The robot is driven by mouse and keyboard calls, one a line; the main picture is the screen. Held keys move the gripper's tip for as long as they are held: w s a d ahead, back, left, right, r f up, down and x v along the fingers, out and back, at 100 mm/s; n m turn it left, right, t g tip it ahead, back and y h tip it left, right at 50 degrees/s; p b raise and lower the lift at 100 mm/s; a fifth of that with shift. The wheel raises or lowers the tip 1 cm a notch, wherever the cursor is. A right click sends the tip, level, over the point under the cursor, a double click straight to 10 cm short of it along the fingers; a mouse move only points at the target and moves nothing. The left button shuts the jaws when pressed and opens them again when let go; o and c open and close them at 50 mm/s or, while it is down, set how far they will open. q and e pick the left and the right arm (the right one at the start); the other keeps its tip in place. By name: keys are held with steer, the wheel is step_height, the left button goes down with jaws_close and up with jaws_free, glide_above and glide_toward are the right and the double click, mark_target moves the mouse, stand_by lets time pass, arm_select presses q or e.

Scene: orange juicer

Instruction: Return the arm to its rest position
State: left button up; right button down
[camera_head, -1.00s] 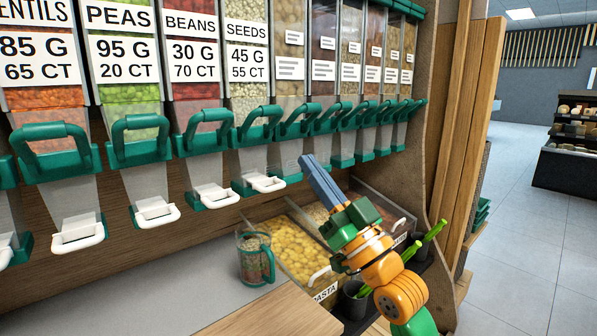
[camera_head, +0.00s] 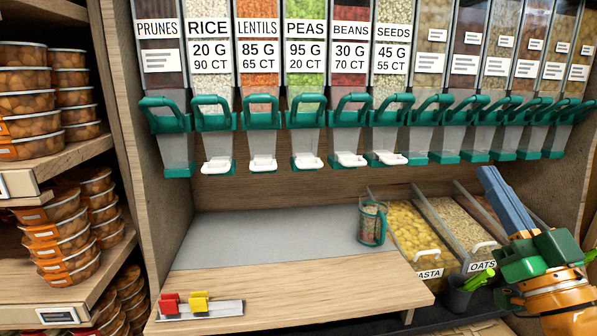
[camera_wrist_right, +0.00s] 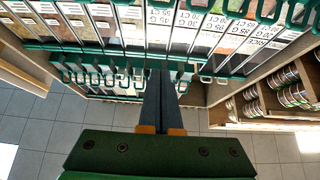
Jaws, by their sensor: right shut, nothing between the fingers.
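My right arm comes in at the lower right of the head view. Its gripper (camera_head: 488,178) has long blue-grey fingers held together, pointing up and left, with nothing between them. It is in front of the pasta and oats bins, clear of the dispensers. In the right wrist view the gripper's fingers (camera_wrist_right: 160,92) lie side by side, closed, with the dispensers beyond them. A clear jug with a green handle (camera_head: 372,224), filled with mixed contents, stands upright on the grey counter (camera_head: 270,236), apart from the gripper. My left gripper is not in view.
A row of dispensers with green handles (camera_head: 306,112) spans the back wall. A pasta bin (camera_head: 412,228) and an oats bin (camera_head: 458,222) sit at the right. A rack with red and yellow pieces (camera_head: 200,309) lies on the wooden ledge. Stacked tubs (camera_head: 62,240) fill the left shelves. The counter's middle is clear.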

steer(key=a+f+g+h, duration=0.15)
steer(key=f+g, duration=0.25)
steer(key=f, duration=0.6)
steer(key=w+a+f+g, duration=0.1)
steer(key=a+f+g, duration=0.2)
steer(key=f, duration=0.7)
steer(key=a+f+g+h, duration=0.15)
steer(key=f+g, duration=0.25)
steer(key=f, duration=0.5)
steer(key=s+a+f+g, duration=0.2)
steer(key=s+f+g, duration=0.3)
steer(key=s+f, duration=0.55)
steer(key=s+a+f+g, duration=0.2)
steer(key=s+f+g, duration=0.4)
steer(key=s+f, duration=0.4)
step_height(320, 180, down, 15)
steer(key=s, duration=0.3)
steer(key=s+d+f+g, duration=0.2)
steer(key=s+f, duration=0.8)
steer(key=s, duration=0.2)
arm_select(q)
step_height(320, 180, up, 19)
steer(key=p, duration=1.9)
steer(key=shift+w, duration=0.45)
arm_select(e)
step_height(320, 180, up, 19)
steer(key=shift+w+n, duration=0.15)
steer(key=shift+n, duration=0.25)
